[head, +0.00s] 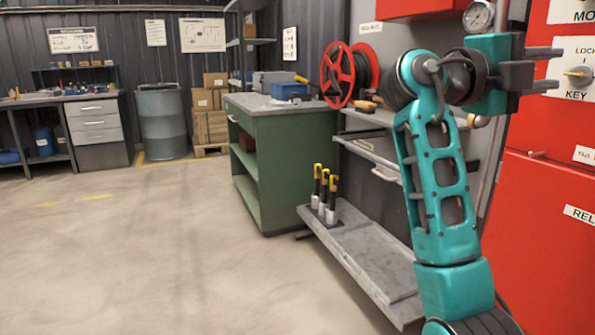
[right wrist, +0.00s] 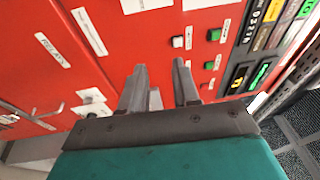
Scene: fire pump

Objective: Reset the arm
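My right arm is raised at the right of the head view, teal with dark joints. Its gripper (head: 551,69) points right, toward the red cabinet (head: 545,215). In the right wrist view its two grey fingers (right wrist: 160,85) stand apart with nothing held between them. The red panel (right wrist: 70,50) lies beyond the fingertips; whether they touch it cannot be told. A key switch (head: 578,76) with lock and key labels is on the panel just right of the fingers in the head view. My left gripper is not in view.
Green and white buttons (right wrist: 213,35) and small displays are on the panel. A green workbench (head: 282,160), a red hose reel (head: 338,75) and a low grey shelf (head: 375,262) with yellow-topped tools (head: 325,190) stand left of my arm. The floor at left is clear.

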